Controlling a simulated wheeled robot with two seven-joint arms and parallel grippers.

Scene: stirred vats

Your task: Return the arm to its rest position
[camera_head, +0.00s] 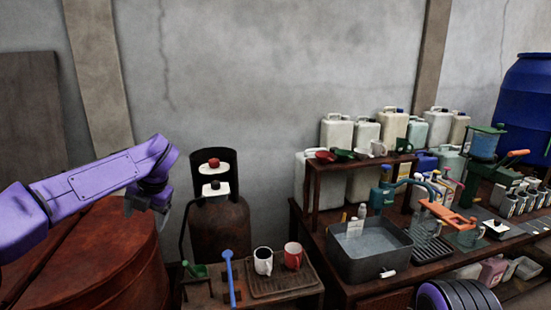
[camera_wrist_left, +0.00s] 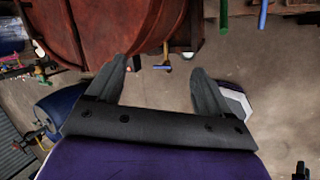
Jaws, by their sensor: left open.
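My left arm (camera_head: 90,190) is purple and comes in from the left, in front of the rusty red vat. My left gripper (camera_head: 150,200) hangs at its end, small and partly hidden by the wrist. In the left wrist view the dark fingers of the gripper (camera_wrist_left: 160,85) are spread apart with nothing between them. My right gripper is in neither view.
The rusty vat (camera_head: 100,245) stands at the left. A low table holds a white mug (camera_head: 263,261), a red mug (camera_head: 293,255) and a blue-handled tool (camera_head: 229,275). A grey basin (camera_head: 369,250) sits on the bench to the right. Canisters (camera_head: 337,133) stand behind.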

